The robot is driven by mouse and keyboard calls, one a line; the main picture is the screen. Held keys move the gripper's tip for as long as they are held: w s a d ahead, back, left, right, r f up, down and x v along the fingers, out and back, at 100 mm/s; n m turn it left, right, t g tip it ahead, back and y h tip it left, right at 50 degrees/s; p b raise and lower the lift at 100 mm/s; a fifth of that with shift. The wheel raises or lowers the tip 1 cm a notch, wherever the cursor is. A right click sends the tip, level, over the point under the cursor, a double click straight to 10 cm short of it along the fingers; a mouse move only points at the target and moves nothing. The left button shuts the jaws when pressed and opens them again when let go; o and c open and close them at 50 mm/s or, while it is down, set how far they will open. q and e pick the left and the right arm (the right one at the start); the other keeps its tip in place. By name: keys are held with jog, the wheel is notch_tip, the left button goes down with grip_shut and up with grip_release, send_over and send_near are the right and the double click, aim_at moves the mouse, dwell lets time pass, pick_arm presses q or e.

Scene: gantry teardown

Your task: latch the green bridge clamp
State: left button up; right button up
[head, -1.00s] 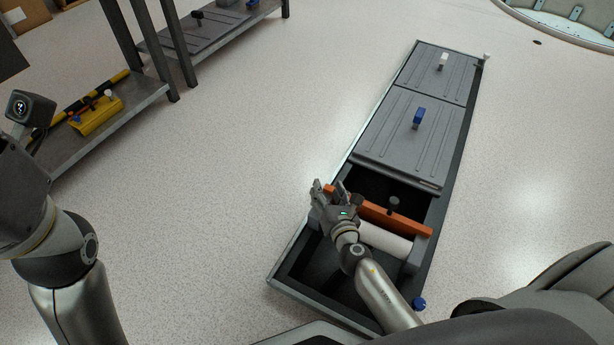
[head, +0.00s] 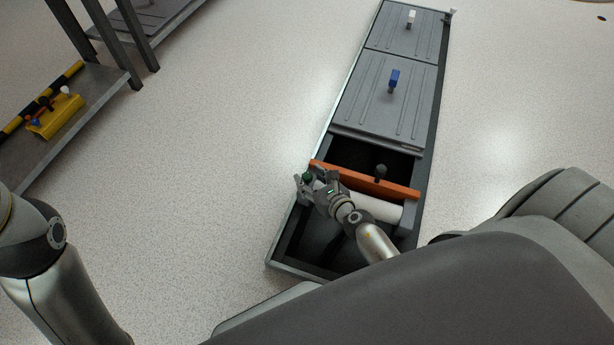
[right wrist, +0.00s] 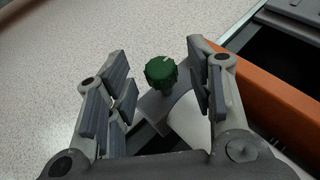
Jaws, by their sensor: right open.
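A green knob, the green bridge clamp (right wrist: 161,72), stands up in the right wrist view between the two open fingers, a little beyond them and apart from both. It also shows as a small green spot (head: 308,177) in the head view, at the left end of a white roller. My right gripper (head: 311,181) is open and empty at that end; its fingers also show in the right wrist view (right wrist: 160,95). An orange bar (head: 365,180) crosses the pit just behind the roller (head: 378,207). My left gripper is out of view; only part of its arm shows at the left edge.
The long dark pit frame (head: 285,255) lies open at its near end. Grey cover plates with a blue handle (head: 394,78) and a white handle (head: 411,17) close the far part. A black knob (head: 380,172) stands by the bar. A yellow toolbox (head: 55,117) sits on a shelf at left.

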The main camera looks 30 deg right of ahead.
jog(key=shift+x, duration=1.2)
